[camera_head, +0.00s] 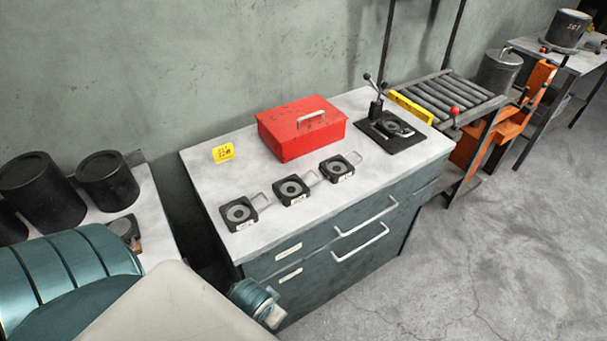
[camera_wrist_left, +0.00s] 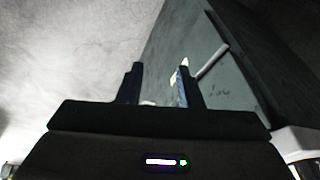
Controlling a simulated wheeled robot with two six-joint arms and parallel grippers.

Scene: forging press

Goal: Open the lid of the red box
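The red box (camera_head: 301,127) sits near the back middle of the grey worktop (camera_head: 388,170). Its lid is closed and has a pale metal handle (camera_head: 311,117) on top. In the left wrist view my left gripper (camera_wrist_left: 160,85) shows two dark fingers standing apart with a gap between them, open. Beyond the fingers is the cabinet side with a pale drawer handle (camera_wrist_left: 212,62). In the head view the teal left arm is at lower left, low in front of the cabinet and away from the box; its fingers cannot be made out there. My right gripper is not in view.
Several dark square blocks with wire loops, one block here (camera_head: 239,212), line the front of the worktop. A yellow card (camera_head: 223,153) lies left of the box. A black lever fixture (camera_head: 390,130) stands right of it. Drawer handles (camera_head: 360,242) stick out from the cabinet front.

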